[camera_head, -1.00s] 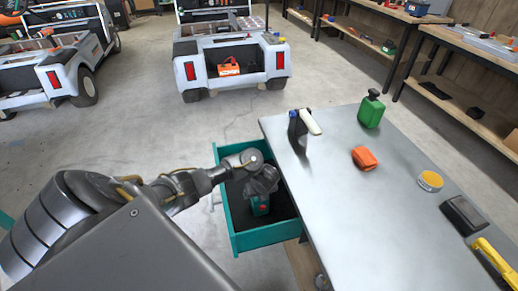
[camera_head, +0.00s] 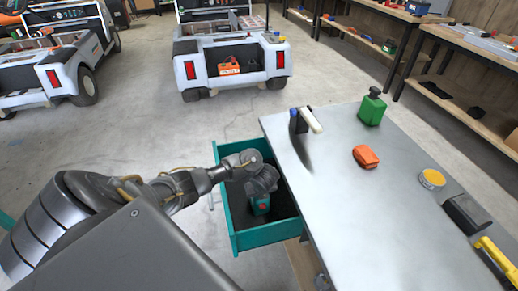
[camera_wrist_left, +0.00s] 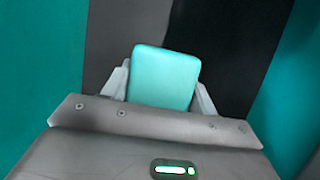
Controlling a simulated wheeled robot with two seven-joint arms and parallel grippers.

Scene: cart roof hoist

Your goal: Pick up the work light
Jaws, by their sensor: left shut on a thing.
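The work light (camera_head: 261,205), a small teal block with a red spot, is in the open teal drawer (camera_head: 265,237) at the left of the workbench. My left gripper (camera_head: 262,191) reaches down into the drawer and is shut on the work light. In the left wrist view the teal top of the work light (camera_wrist_left: 165,75) stands between the two grey fingers. Whether its underside touches the drawer floor cannot be told. My right gripper is not in view.
The workbench (camera_head: 340,215) bears a white-handled tool (camera_head: 311,120), a green canister (camera_head: 371,109), an orange block (camera_head: 365,156), a yellow-topped tin (camera_head: 432,179) and a yellow tool (camera_head: 497,258). A white cart (camera_head: 232,65) stands beyond. The drawer walls surround my gripper closely.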

